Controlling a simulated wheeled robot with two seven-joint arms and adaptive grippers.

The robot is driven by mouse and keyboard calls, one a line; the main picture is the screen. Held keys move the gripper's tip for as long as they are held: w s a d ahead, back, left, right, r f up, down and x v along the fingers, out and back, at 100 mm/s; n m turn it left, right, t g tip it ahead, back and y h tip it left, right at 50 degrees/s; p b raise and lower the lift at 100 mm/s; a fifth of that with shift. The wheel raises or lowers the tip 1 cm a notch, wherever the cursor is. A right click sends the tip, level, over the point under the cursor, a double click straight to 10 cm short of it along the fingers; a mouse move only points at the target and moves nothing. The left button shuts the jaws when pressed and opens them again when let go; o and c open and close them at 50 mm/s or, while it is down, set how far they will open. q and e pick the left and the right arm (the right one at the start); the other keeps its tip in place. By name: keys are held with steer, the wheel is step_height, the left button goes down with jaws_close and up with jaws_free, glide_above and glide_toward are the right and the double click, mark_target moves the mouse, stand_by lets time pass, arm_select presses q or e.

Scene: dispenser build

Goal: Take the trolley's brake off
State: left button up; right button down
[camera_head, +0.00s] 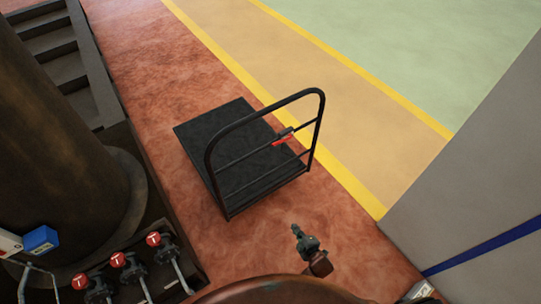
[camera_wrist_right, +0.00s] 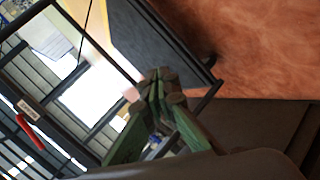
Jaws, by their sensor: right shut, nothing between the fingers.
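The black trolley (camera_head: 240,150) stands on the reddish floor, with its tubular handle frame (camera_head: 265,108) on the near side. A red brake lever (camera_head: 283,140) sits on a crossbar of the frame. A red lever (camera_wrist_right: 32,132) also shows at the left of the right wrist view, beside the dark bars. My right gripper (camera_head: 297,230) is in front of the trolley, nearer to me, apart from the lever. Its fingertips (camera_wrist_right: 158,80) are together with nothing between them. My left gripper is not in view.
Several red-handled valves (camera_head: 118,260) stand at the lower left beside a large dark column (camera_head: 60,130). Dark steps (camera_head: 62,60) are at the upper left. A grey panel (camera_head: 470,180) rises at the right. The floor around the trolley's right side is clear.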

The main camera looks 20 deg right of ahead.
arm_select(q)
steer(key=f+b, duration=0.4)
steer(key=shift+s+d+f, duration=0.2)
arm_select(e)
steer(key=w+a+r+n+t+y, duration=0.1)
steer(key=w+a+r+n+t, duration=0.1)
steer(key=w+r, duration=0.3)
steer(key=w+a+r+n+t, duration=0.2)
steer(key=w+r+n, duration=0.3)
steer(key=r, duration=0.7)
steer(key=w+a+r+n+t+y, duration=0.1)
steer(key=w+r+n+t, duration=0.1)
steer(key=w+r, duration=0.3)
step_height(320, 180, up, 3)
steer(key=shift+a+r+n+t+y, duration=0.15)
steer(key=shift+a+n+t+y, duration=0.2)
steer(key=shift+n, duration=0.35)
steer(key=shift+w+a, duration=0.1)
steer(key=shift+w, duration=0.05)
arm_select(q)
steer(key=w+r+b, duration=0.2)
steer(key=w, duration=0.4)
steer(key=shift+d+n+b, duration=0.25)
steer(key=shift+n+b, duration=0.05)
steer(key=shift+b, duration=0.1)
arm_select(e)
steer(key=w+d+r, duration=0.1)
steer(key=w+r, duration=0.1)
steer(key=w, duration=0.9)
steer(key=shift+w, duration=0.15)
